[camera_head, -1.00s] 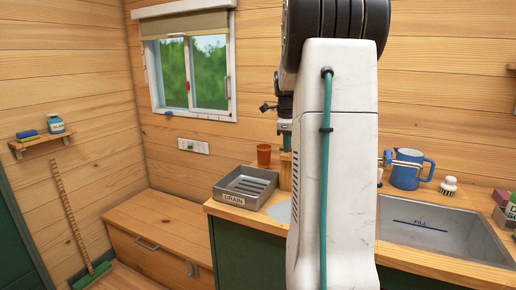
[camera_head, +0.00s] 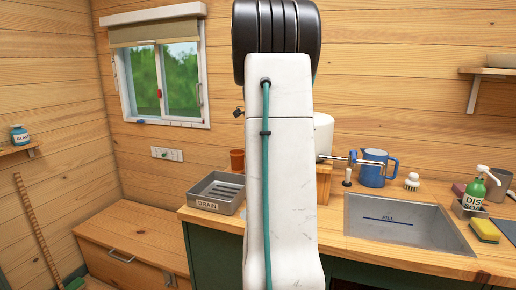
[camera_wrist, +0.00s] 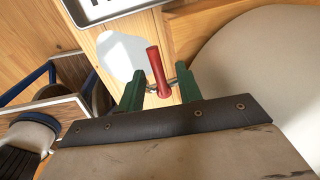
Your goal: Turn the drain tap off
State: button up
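In the wrist view, a red lever handle (camera_wrist: 157,68), which looks like the tap's handle, sits on a thin metal stem. My gripper (camera_wrist: 159,88) has two green fingers spread apart, one on each side of the lever. Gaps show between the lever and both fingers, so it is not clamped. In the head view, my arm hides the gripper and the red lever. A metal spout (camera_head: 337,158) sticks out to the right from behind my arm, above the sink's left end.
A white rounded tank (camera_head: 323,135) stands partly behind my arm; a pale rounded body (camera_wrist: 265,85) fills the wrist view's right side. The grey DRAIN tray (camera_head: 216,204) lies left, the sink (camera_head: 398,235) right.

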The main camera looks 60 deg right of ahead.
jog(key=shift+w+a+r, duration=0.1)
jog(key=shift+w, duration=0.05)
notch_tip(320, 180, up, 8)
jog(key=a, duration=0.1)
jog(key=shift+a+f, duration=0.25)
dwell(0.6)
jog(key=s+a+f+n+y, duration=0.1)
jog(key=a+f+n, duration=0.2)
jog(key=a+n, duration=0.95)
jog(key=a+f+n+y, duration=0.1)
jog(key=a+f+n, duration=0.2)
jog(key=a+n, duration=0.95)
jog(key=s+a+f+n, duration=0.1)
jog(key=s+a+n, duration=0.2)
jog(key=a, duration=0.5)
jog(key=s+a+f+n, duration=0.2)
jog(key=s+a+n, duration=0.1)
jog(key=a, duration=0.6)
jog(key=s+a+f+n+t, duration=0.1)
jog(key=s+a+n, duration=0.2)
jog(key=a, duration=0.5)
jog(key=shift+s+a+f, duration=0.3)
jog(key=shift+s+a, duration=0.05)
jog(key=shift+s, duration=0.45)
